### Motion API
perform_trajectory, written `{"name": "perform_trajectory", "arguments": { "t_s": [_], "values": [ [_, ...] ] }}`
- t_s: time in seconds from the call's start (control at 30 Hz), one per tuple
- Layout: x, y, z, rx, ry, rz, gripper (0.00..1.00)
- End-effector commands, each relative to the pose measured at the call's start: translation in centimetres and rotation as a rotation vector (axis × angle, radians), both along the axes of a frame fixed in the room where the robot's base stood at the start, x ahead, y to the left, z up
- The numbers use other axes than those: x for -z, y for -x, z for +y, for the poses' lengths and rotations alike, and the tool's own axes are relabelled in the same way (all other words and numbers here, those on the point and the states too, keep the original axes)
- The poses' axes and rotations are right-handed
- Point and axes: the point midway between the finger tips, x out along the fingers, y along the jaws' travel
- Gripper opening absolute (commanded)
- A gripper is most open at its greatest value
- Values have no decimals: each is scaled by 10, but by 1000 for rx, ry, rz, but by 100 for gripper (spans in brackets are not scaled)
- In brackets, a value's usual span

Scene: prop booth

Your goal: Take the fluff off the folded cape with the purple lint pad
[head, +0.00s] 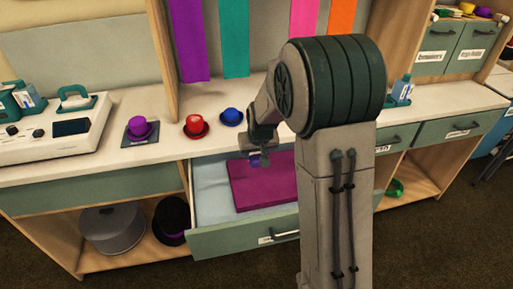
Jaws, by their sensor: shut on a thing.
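The folded cape (262,192) is a flat magenta block lying in an open drawer (212,203) below the counter. My gripper (257,153) is over the cape's far left part, pointing down. It is shut on the purple lint pad (257,161), a small piece showing just below the fingers. I cannot tell whether the pad touches the cape. No fluff can be made out at this size, and my arm hides the cape's right part.
The drawer front (243,237) juts out.

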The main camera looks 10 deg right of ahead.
Motion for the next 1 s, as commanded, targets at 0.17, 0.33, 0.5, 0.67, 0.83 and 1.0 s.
{"name": "perform_trajectory", "arguments": {
  "t_s": [0.17,0.33,0.5,0.67,0.83,1.0],
  "values": [
    [-18,-1,0,1,0,-2,22],
    [-21,0,-1,1,1,-1,22],
    [-20,0,-1,1,1,-1,22],
    [-20,0,-1,1,1,-1,22],
    [-21,1,-1,1,1,0,22],
    [-25,17,-2,5,0,4,22]
  ]
}}
